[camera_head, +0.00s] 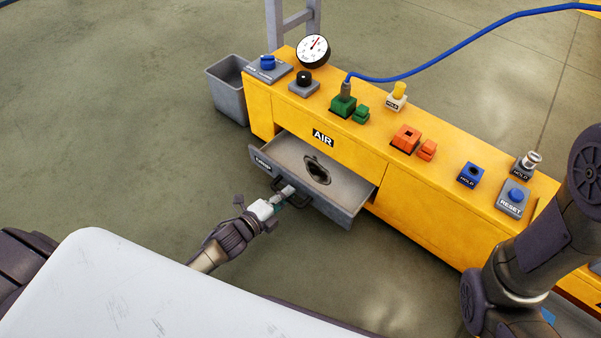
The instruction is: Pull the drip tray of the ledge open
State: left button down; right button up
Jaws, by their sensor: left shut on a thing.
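The drip tray (343,185) is a grey drawer in the front of the yellow ledge (400,192), under the AIR label. It stands out from the ledge, and a dark stain shows on its floor. Its front panel has a DRIP label at the left and a dark bar handle (305,201). My left gripper (287,192) is at the handle, shut on it. The fingertips are small and partly hidden against the handle. My right arm comes in at the right edge, and its gripper is out of view.
On the ledge top stand a gauge (313,51), a green connector (343,104) with a blue hose, orange blocks (405,139) and a RESET button (514,196). A grey bin (228,88) stands at the ledge's left end. The floor left of the tray is clear.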

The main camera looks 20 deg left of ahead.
pick_arm(q)
jog(key=f+p+v, duration=0.1)
jog(key=v, duration=0.5)
jog(key=shift+s+f+p, duration=0.2)
jog(key=shift+p, duration=0.2)
jog(key=c, duration=1.1)
grip_release()
jog(key=shift+c, duration=0.2)
jog(key=v, duration=1.2)
